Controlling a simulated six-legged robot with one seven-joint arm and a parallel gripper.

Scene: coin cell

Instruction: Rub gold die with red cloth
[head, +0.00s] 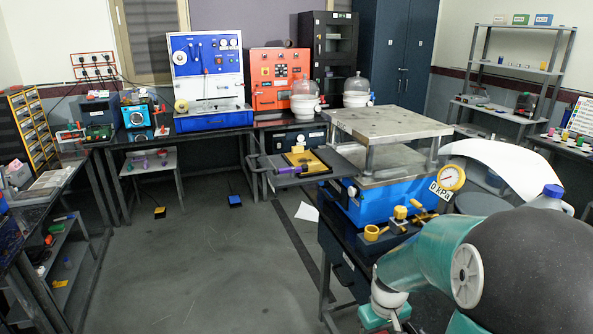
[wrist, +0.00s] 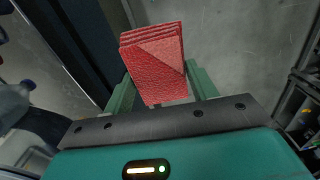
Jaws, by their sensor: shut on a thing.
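A folded red cloth (wrist: 152,62) stands between the green fingers of my gripper (wrist: 160,92) in the wrist view. My gripper is shut on it, and the folded layers stick out beyond the fingertips. A flat gold die (head: 308,162) lies on a grey side shelf (head: 345,158) left of the blue press in the head view. The die does not show in the wrist view, where grey floor lies behind the cloth. The red cloth cannot be made out in the head view, where my arm fills the lower right.
A purple-handled tool (head: 287,170) lies beside the die. The blue press (head: 362,203) has a thick top plate and a gauge (head: 451,177). Brass-coloured parts (head: 400,213) sit on its stand. Open floor (head: 200,260) lies to the left, between the benches.

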